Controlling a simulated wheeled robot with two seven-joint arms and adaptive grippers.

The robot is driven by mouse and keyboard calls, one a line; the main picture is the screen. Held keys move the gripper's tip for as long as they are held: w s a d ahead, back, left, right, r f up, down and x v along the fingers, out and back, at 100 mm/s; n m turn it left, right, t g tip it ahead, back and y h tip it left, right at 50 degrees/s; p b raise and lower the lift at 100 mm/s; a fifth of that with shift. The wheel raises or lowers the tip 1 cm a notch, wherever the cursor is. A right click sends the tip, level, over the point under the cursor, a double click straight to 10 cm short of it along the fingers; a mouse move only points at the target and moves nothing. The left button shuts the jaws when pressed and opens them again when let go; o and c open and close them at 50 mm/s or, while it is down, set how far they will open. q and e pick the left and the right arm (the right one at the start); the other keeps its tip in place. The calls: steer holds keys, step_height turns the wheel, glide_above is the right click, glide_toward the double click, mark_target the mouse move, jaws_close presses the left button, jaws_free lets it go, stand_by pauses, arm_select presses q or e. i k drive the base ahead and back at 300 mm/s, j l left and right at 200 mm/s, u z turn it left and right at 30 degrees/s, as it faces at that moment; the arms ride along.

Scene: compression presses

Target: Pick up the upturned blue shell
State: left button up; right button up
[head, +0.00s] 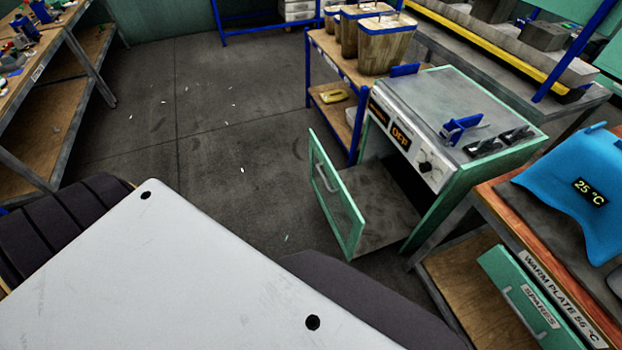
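A bright blue shell-like piece (556,160) with a small display reading 25 °C rests at the right on a dark plate (535,215) set in a wooden-topped bench. Its right side is cut off by the picture edge. I cannot tell for sure whether it is upturned. Neither of my grippers is in the head view.
A green and grey press (455,110) marked OFF stands left of the bench, its green door (337,195) open into the floor space. A SPARES drawer (520,300) is under the bench. Wooden bins (385,45) stand behind. Open floor (220,130) lies at centre left.

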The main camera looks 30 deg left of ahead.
mark_target(581, 178)
steer(key=k+u, duration=0.1)
steer(key=u, duration=0.7)
steer(key=z, duration=1.75)
